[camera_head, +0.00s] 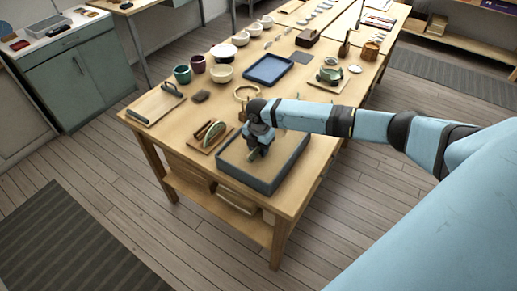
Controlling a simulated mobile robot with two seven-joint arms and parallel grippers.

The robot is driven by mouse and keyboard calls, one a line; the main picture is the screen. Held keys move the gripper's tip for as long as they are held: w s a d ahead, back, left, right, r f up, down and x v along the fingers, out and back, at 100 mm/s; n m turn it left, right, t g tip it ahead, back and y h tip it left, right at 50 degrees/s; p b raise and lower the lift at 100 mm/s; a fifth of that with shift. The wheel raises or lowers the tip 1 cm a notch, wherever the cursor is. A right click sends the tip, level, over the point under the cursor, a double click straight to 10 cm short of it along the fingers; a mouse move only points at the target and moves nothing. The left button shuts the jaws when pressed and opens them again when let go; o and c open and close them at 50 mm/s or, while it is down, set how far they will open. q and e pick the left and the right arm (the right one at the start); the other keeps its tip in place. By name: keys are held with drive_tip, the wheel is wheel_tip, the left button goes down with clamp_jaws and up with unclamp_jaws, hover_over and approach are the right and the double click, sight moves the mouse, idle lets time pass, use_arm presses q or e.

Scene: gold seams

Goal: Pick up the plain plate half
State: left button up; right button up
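My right gripper (255,154) comes in from the right and points down into a grey-walled box (237,181) with a sand-coloured bed at the table's front corner. A small pale piece shows at the fingertips; I cannot tell whether it is a plate half or whether the fingers hold it. Left of the box, a pale half-round piece with a green band (214,137), which looks like a plate half, stands on a small wooden board. I cannot make out which piece is the plain plate half. My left gripper is not in view.
The wooden table (165,135) holds several cups and bowls behind the box, a blue tray (268,69), a ring-shaped stand (246,92) and a green pot (329,76). A board with a dark handle (155,105) lies at the left edge.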

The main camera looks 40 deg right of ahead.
idle(0.4)
clamp_jaws()
